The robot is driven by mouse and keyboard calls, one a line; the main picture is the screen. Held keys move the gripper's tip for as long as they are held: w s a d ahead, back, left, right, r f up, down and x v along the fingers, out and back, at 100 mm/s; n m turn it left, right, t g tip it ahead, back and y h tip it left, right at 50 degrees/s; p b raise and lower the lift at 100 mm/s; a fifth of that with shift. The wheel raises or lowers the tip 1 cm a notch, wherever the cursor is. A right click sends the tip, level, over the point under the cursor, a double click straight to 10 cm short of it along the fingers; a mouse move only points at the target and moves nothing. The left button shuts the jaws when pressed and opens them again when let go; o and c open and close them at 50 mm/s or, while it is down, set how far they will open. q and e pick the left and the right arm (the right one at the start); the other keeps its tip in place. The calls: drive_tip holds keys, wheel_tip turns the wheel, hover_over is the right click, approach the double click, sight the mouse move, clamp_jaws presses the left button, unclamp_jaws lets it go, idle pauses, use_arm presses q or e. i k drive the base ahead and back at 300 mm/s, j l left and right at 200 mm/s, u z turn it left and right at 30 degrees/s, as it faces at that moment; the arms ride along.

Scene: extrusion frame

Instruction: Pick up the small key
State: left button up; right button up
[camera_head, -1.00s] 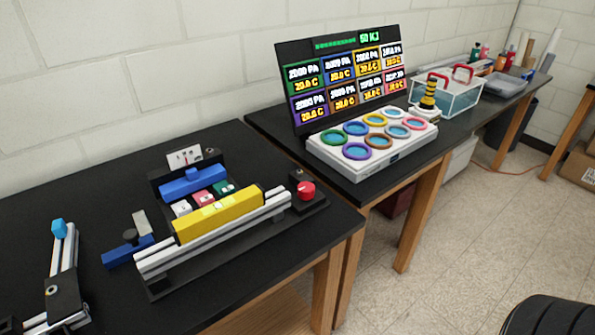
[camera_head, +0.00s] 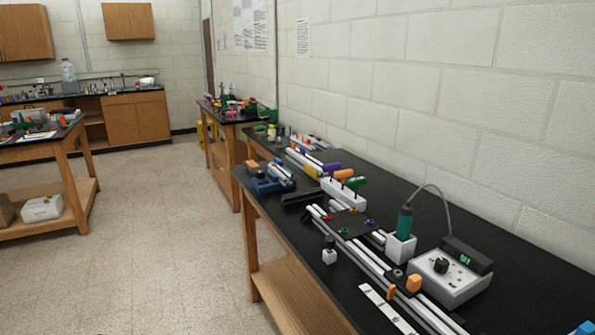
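I cannot make out for sure which thing is the small key. On the black bench top (camera_head: 490,225) at the right, a white block (camera_head: 343,194) carries purple (camera_head: 330,168), orange (camera_head: 343,174) and green (camera_head: 357,182) handle-like pieces. They are too small to tell whether one of them is the key. Neither of my grippers is in view.
Silver rails (camera_head: 350,250) lie along the bench, with a dark plate (camera_head: 350,222) across them. A green tool (camera_head: 404,221) stands in a white holder, beside a grey control box (camera_head: 447,278). A blue device (camera_head: 272,180) sits near the far edge. Open floor (camera_head: 170,230) lies left.

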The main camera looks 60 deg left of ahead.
sight(330, 167)
drive_tip(key=u, duration=1.5)
drive_tip(key=j+z, duration=0.1)
drive_tip(key=z, duration=0.3)
drive_tip(key=i+j+z, duration=0.1)
drive_tip(key=z, duration=0.25)
drive_tip(key=j+z, duration=0.1)
drive_tip(key=z, duration=0.3)
drive_tip(key=j+z, duration=0.3)
drive_tip(key=j, duration=0.15)
drive_tip(key=j+z, duration=0.35)
drive_tip(key=k+j+z, duration=0.2)
drive_tip(key=j, duration=0.3)
drive_tip(key=j+z, duration=0.15)
drive_tip(key=j, duration=0.3)
drive_tip(key=k+j, duration=0.1)
drive_tip(key=j, duration=0.2)
drive_tip(key=k+j+z, duration=0.1)
drive_tip(key=j, duration=0.2)
drive_tip(key=k+j, duration=0.1)
drive_tip(key=j, duration=0.2)
